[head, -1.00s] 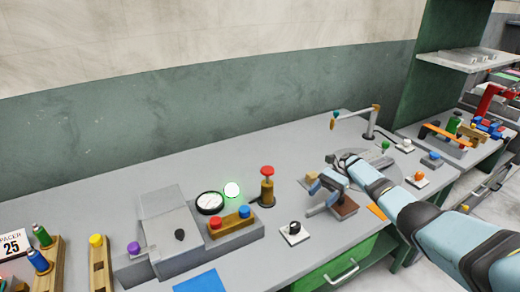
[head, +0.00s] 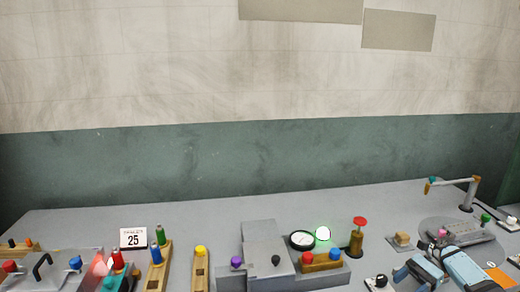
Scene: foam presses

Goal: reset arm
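My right arm (head: 465,268) comes in at the lower right. The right gripper (head: 412,274) is low at the bottom edge, over the front of the bench, right of a black knob on a white base (head: 378,281). Its fingers are small and partly cut off, so I cannot tell whether they are open or shut. My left arm and gripper are not in view. A grey press (head: 265,240) stands left of the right gripper, with a round gauge (head: 302,240), a lit green-rimmed lamp (head: 323,233) and a red-topped plunger (head: 358,232) beside it.
The grey bench runs across the bottom, against a green and cream wall. A card reading 25 (head: 133,238) stands at left near wooden blocks with coloured knobs (head: 158,250). A bent metal arm on a post (head: 470,188) stands at the back right. The rear bench strip is mostly clear.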

